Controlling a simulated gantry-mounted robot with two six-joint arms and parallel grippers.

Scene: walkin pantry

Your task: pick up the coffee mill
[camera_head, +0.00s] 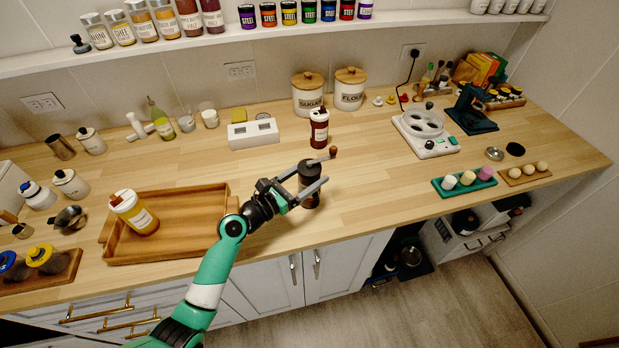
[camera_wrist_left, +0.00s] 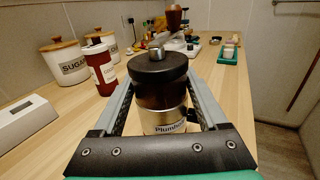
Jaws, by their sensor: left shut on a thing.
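The coffee mill (camera_head: 309,172) is a dark upright cylinder with a black lid and a side crank ending in a brown knob. It stands near the counter's front edge, right of the wooden tray. In the left wrist view the mill (camera_wrist_left: 160,88) fills the middle, with a silver labelled lower body. My left gripper (camera_head: 318,176) is shut on the mill, one finger along each side of its body. Its base is partly hidden, and I cannot tell whether it touches the counter. My right gripper is not in view.
A wooden tray (camera_head: 171,251) with an orange-and-white jar (camera_head: 134,212) lies to the left. A dark red bottle (camera_head: 319,128) stands behind the mill, with sugar (camera_head: 308,97) and flour (camera_head: 349,91) canisters farther back.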

